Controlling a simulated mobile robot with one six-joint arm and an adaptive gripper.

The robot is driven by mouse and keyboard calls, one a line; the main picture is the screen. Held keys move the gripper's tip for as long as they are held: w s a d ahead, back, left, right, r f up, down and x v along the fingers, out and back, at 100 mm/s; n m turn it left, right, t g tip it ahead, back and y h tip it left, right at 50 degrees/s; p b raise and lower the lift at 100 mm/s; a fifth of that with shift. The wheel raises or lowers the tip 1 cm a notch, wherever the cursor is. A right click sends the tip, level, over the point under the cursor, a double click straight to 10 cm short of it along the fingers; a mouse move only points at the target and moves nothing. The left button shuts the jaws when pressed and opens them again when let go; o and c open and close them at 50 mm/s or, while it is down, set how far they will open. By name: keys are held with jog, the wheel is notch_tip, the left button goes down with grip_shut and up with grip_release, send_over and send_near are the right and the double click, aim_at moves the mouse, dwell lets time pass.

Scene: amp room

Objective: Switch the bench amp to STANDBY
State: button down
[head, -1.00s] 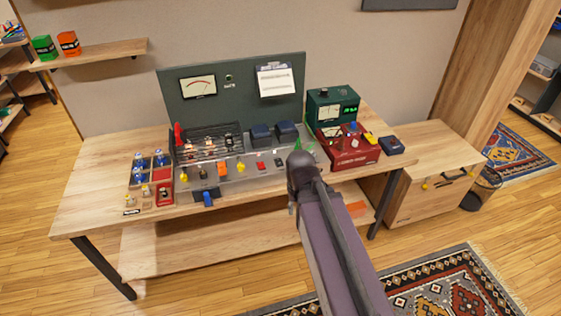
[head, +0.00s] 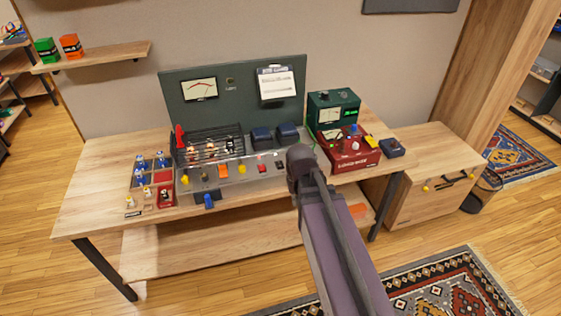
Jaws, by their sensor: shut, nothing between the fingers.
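The bench amp (head: 234,178) is a long grey chassis in the middle of the wooden bench. Glass tubes and a wire cage stand at its back left, and two dark blue transformers (head: 273,135) stand at its back right. Its front panel carries several knobs and switches, among them an orange block (head: 209,170), a yellow knob (head: 241,169) and a small red piece (head: 261,168). Labels and switch positions are too small to read. My dark purple arm rises from the lower right, and its dark joint covers the amp's right end. My gripper does not show.
A red tester (head: 350,158) and a green meter box (head: 318,105) stand right of the amp. A blue clip (head: 209,201) sits at the amp's front edge. The bench's far left is clear.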

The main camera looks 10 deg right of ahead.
jog(key=w+r+t+p, duration=0.1)
jog(key=w+r+p, duration=0.1)
jog(key=w, duration=1)
jog(key=w+r+t+p, duration=0.1)
jog(key=w+r+p, duration=0.2)
jog(key=w, duration=1)
jog(key=shift+d+r+n, duration=0.15)
jog(key=shift+r+n, duration=0.25)
jog(key=shift+r, duration=0.05)
jog(key=shift+w+f, duration=0.15)
jog(key=shift+f, duration=0.05)
jog(key=b, duration=1)
send_over(279, 165)
jog(key=x, duration=0.3)
jog(key=s+x, duration=0.1)
jog(key=x, duration=0.2)
jog(key=s+x, duration=0.1)
jog(key=x, duration=0.2)
jog(key=shift+d+f, duration=0.25)
jog(key=shift+f, duration=0.1)
jog(key=shift+s+f+b, duration=0.2)
jog(key=shift+f+b, duration=1.65)
jog(key=shift+f, duration=0.05)
jog(key=shift+a, duration=0.15)
